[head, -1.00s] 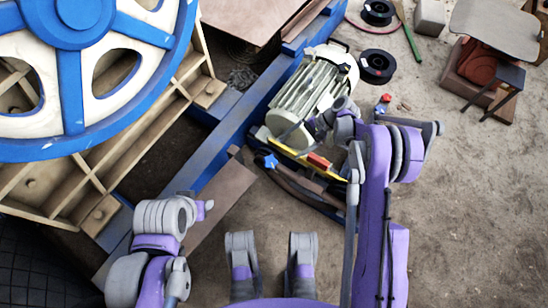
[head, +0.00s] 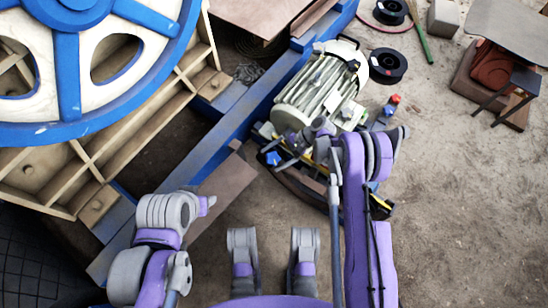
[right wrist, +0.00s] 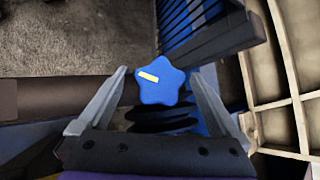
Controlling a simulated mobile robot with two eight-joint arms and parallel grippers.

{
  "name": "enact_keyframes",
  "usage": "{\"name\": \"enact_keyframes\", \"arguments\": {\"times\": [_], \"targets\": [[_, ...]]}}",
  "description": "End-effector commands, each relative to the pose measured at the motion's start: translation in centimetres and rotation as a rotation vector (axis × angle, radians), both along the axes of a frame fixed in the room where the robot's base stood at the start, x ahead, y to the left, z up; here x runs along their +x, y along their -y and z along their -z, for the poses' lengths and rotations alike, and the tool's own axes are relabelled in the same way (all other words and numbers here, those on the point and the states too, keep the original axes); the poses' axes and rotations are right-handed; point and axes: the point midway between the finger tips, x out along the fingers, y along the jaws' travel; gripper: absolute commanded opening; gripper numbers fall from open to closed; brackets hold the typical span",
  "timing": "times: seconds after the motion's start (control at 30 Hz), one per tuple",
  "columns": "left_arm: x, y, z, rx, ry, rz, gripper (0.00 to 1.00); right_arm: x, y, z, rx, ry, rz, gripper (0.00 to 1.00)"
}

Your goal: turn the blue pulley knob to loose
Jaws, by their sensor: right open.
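The blue star-shaped pulley knob (head: 273,158) is at the near-left end of the motor unit in the head view. In the right wrist view, the knob (right wrist: 160,88) shows large, with a short yellow mark on its face and dark ribbed parts below it. My right gripper (right wrist: 158,76) is open there, with one finger on each side of the knob and visible gaps to both. In the head view, my right gripper (head: 292,142) is small and partly hidden by its own wrist, close to the knob. My left arm shows at lower left; its jaws do not show.
The pale ribbed motor (head: 318,88) stands just beyond the knob, beside the long blue frame beam (head: 228,142). A big blue-and-white wheel (head: 68,75) fills the upper left. Black spools (head: 388,66) lie behind the motor.

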Motion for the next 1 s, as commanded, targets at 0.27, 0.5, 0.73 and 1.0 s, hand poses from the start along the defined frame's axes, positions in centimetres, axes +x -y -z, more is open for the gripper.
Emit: {"name": "enact_keyframes", "arguments": {"times": [0.27, 0.5, 0.73, 1.0], "targets": [[0.01, 0.00, 0.02, 0.000, 0.000, 0.000, 0.50, -0.04, -0.19, 0.15, 0.000, 0.000, 0.000, 0.99], [0.01, 0.00, 0.02, 0.000, 0.000, 0.000, 0.50, -0.03, -0.17, 0.14, -0.001, 0.001, 0.000, 0.61], [0.01, 0.00, 0.02, 0.000, 0.000, 0.000, 0.50, -0.03, -0.15, 0.13, -0.001, 0.001, 0.000, 0.20], [0.01, 0.00, -0.01, 0.000, 0.000, 0.000, 0.50, -0.01, -0.16, 0.11, -0.007, 0.009, -0.019, 0.13]]}}
